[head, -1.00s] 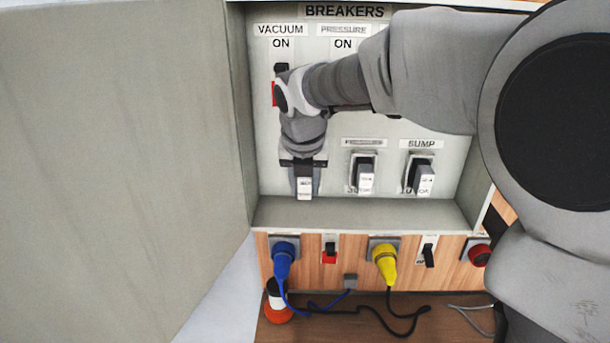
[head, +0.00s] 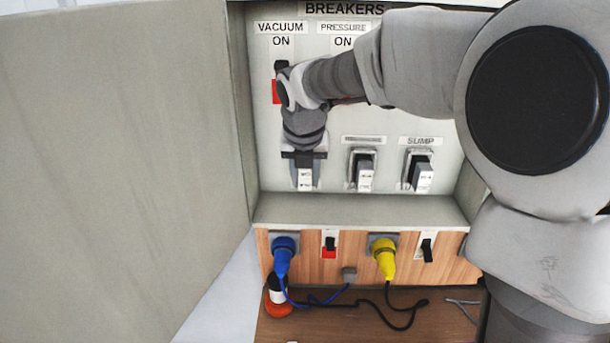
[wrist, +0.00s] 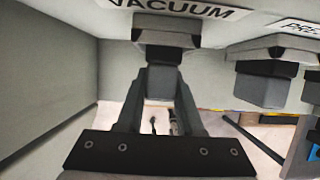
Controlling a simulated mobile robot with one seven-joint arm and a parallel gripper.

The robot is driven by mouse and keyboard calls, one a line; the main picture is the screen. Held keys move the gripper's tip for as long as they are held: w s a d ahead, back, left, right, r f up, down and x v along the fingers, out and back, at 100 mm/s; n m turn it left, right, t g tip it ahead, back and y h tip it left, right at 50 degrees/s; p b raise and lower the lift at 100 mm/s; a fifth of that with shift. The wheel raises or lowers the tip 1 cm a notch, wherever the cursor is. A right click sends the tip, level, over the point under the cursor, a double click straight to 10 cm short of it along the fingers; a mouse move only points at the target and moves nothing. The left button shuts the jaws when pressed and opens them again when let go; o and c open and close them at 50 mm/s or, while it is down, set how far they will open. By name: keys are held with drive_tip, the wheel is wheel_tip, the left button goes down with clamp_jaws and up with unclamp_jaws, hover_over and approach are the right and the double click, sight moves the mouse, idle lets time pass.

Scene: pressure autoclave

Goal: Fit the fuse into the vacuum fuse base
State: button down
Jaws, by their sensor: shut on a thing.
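The fuse is a dark block with a white label (head: 305,180), at the vacuum position on the left of the breaker panel. My gripper (head: 303,157) is shut on it from above, and in the wrist view the fingers (wrist: 158,85) stand on both sides of the grey fuse (wrist: 161,80). The vacuum fuse base (wrist: 166,32) is a dark holder on a grey plate under the VACUUM label. The fuse lines up with this base and appears to meet it. Whether it is fully seated cannot be told. In the head view my gripper mostly hides the base (head: 321,171).
To the right are the pressure fuse (head: 364,177) and the sump fuse (head: 422,175) in their bases. The open cabinet door (head: 120,160) fills the left. Below the cabinet ledge (head: 360,210) are a blue plug (head: 283,255), a yellow plug (head: 384,258) and switches.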

drive_tip(key=shift+c, duration=2.3)
unclamp_jaws()
drive_tip(key=v, duration=1.1)
drive_tip(key=s+d+f+m, duration=0.3)
drive_tip(key=s+m, duration=0.4)
drive_tip(key=m, duration=0.5)
drive_tip(key=s+d+f+m, duration=0.3)
drive_tip(key=s+d+m, duration=0.3)
drive_tip(key=m, duration=0.5)
drive_tip(key=s+d+f+m+t, duration=0.1)
drive_tip(key=s+d+f+m, duration=0.2)
drive_tip(key=s+m, duration=0.7)
drive_tip(key=d+m, duration=0.2)
drive_tip(key=shift+d+m, duration=0.2)
drive_tip(key=shift+m, duration=0.1)
